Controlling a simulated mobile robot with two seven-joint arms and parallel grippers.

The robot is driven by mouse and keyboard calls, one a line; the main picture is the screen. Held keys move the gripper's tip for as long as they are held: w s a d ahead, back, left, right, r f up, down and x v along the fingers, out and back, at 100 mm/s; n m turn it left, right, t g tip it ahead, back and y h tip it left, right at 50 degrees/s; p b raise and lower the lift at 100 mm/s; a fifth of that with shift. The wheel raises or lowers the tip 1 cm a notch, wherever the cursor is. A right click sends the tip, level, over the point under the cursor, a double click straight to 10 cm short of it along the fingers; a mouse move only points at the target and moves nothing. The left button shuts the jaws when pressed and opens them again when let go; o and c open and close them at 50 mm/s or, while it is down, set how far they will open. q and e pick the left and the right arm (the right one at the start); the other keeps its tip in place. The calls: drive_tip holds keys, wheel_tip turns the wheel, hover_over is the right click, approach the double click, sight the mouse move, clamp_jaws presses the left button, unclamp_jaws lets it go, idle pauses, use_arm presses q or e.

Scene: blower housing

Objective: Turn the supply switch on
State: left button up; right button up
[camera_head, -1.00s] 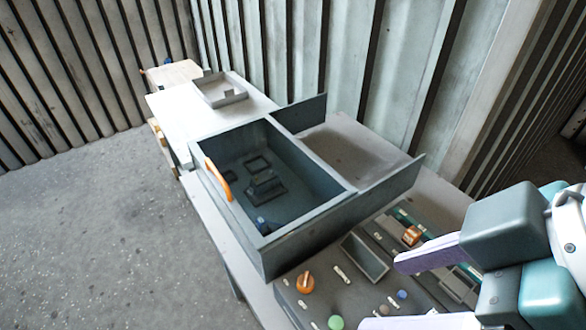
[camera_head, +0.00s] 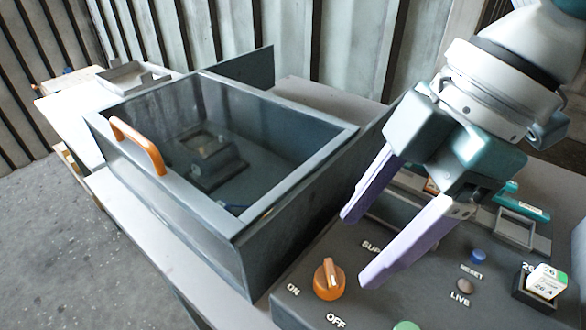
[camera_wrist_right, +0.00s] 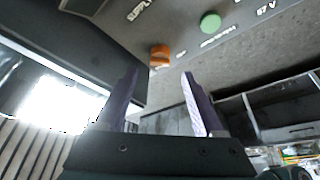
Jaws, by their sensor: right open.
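The supply switch (camera_head: 329,280) is an orange rotary knob on the dark control panel (camera_head: 375,308), with ON printed at its left and OFF below it. A partly covered SUPPLY label stands above it. My right gripper (camera_head: 353,250) is open and empty, its two pale purple fingers pointing down and left, just up and right of the knob and apart from it. In the right wrist view the orange knob (camera_wrist_right: 160,55) shows beyond the fingertips, roughly between them. The knob's exact pointing direction is hard to tell. My left gripper is out of view.
A grey open housing (camera_head: 290,205) with an orange handle (camera_head: 138,145) stands left of the panel, its wall close to the knob. A green button (camera_head: 406,326), a blue reset button (camera_head: 478,256) and a white-green block (camera_head: 546,281) are on the panel.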

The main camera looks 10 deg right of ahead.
sight(334, 270)
drive_tip(key=x, duration=0.6)
drive_tip(key=shift+a, duration=0.1)
clamp_jaws()
idle(0.4)
